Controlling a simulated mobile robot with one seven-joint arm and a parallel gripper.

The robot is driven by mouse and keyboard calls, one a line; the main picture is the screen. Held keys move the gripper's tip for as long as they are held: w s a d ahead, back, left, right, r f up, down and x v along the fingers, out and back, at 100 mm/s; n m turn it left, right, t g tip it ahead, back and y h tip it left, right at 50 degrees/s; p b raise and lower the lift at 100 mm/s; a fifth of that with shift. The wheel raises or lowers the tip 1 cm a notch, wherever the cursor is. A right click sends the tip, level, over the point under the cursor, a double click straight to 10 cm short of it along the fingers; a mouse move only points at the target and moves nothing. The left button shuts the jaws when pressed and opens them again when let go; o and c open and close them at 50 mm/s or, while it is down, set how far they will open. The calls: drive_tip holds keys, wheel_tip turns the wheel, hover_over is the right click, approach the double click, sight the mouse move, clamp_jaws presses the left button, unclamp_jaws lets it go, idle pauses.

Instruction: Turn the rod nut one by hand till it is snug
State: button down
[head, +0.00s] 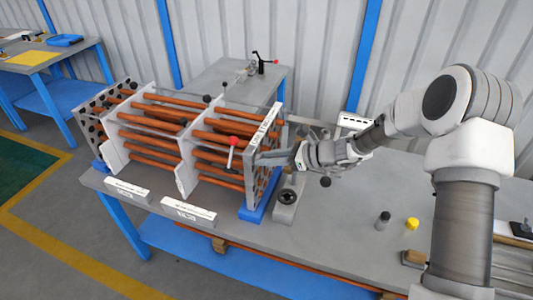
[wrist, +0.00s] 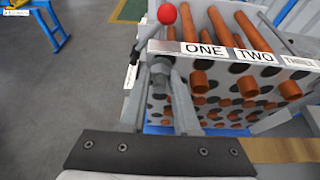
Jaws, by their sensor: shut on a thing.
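The flanged shell (head: 185,140) is an open frame of upright plates with several copper-coloured tubes through it, on the grey bench. Its end plate (wrist: 215,100) fills the middle of the wrist view, with a label strip reading ONE, TWO, THREE (wrist: 245,53). A grey rod nut (wrist: 160,68) sits at the plate's upper left corner, left of the ONE label. My gripper (wrist: 160,78) is at this corner with its two fingers on either side of the nut, shut on it. In the head view my gripper (head: 262,158) reaches the end plate from the right; the nut is hidden there.
A red-knobbed lever (head: 232,143) stands close to my fingers; its red ball (wrist: 167,14) shows above the nut. A grey block with a round socket (head: 287,196), a black-topped (head: 383,220) and a yellow-topped container (head: 411,224) stand on the bench. The front bench middle is clear.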

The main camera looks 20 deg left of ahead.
drive_tip(key=shift+d+f, duration=0.2)
drive_tip(key=shift+d, duration=0.1)
drive_tip(key=c, duration=0.8)
unclamp_jaws()
drive_tip(key=shift+d+r, duration=0.1)
drive_tip(key=shift+o, duration=0.8)
drive_tip(key=shift+a, duration=0.2)
drive_tip(key=shift+r, duration=0.1)
drive_tip(key=v, duration=1.7)
drive_tip(key=shift+d+b, duration=0.2)
drive_tip(key=shift+b, duration=0.25)
drive_tip(key=shift+r, duration=0.15)
